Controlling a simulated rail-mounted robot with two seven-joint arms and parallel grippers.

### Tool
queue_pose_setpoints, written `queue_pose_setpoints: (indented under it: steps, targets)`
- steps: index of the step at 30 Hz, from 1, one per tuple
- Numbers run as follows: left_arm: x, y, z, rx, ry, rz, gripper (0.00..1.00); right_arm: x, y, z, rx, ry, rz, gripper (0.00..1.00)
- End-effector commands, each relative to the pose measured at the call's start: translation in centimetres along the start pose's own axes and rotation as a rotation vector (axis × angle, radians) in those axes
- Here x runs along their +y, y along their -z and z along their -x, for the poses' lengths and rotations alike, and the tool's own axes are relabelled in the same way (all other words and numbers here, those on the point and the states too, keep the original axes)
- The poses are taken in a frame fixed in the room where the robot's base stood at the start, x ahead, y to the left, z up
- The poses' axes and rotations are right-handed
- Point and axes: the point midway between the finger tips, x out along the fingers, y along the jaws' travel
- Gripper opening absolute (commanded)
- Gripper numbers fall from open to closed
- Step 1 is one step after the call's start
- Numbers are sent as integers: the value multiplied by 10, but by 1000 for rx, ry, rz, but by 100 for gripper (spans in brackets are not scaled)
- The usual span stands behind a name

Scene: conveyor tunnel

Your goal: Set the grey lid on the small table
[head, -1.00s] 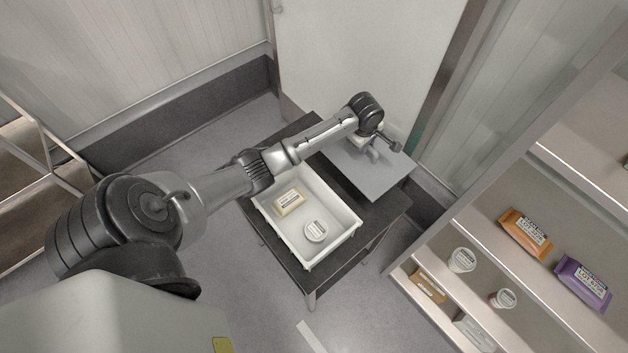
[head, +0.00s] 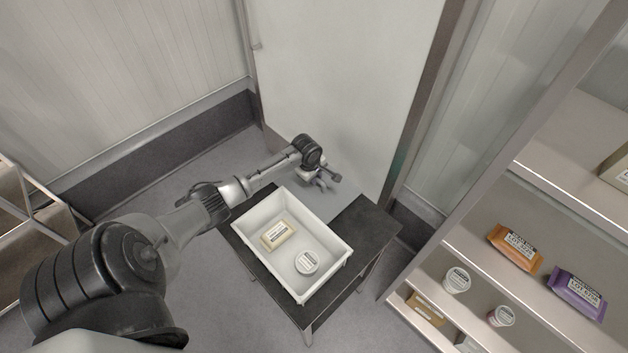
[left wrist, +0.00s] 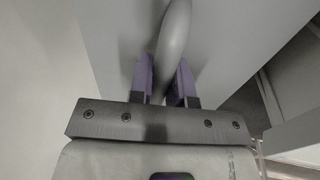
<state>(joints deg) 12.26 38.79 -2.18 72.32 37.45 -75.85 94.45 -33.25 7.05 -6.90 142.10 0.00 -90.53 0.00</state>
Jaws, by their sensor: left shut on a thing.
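The grey lid (head: 328,205) is a flat plate behind the white tray, at the far edge of the small dark table (head: 371,236). Its outline blends into the pale panel behind, so I cannot tell whether it touches the table. My left gripper (head: 322,182) is above the lid, shut on its handle. In the left wrist view, the purple fingertips of the left gripper (left wrist: 166,82) close around the rounded grey handle, with the lid (left wrist: 225,50) spread beyond. My right gripper is not in view.
A white tray (head: 248,254) with a labelled block (head: 277,235) and a round tub (head: 307,262) covers the table's left part. The table's right part is bare. Shelves (head: 470,262) with packets and tubs stand at right. A pale panel (head: 330,80) rises behind.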

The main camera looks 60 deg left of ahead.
Motion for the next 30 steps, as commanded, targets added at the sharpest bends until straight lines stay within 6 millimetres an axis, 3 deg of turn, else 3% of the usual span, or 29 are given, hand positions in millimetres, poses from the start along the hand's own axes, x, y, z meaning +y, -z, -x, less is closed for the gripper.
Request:
queue_pose_setpoints:
  steps: [6, 20, 21, 28, 30]
  targets:
    - [-4, 0, -21, 1, -1, 0, 0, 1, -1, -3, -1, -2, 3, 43]
    - [-5, -1, -25, 0, -1, -1, 0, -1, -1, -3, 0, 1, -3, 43]
    - [-5, 0, -26, 0, 0, -1, 21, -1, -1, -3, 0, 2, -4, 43]
    - [-5, 0, -25, 1, 0, -1, 43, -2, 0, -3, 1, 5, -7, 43]
    - [-5, 0, -25, 1, 0, -1, 44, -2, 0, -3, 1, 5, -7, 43]
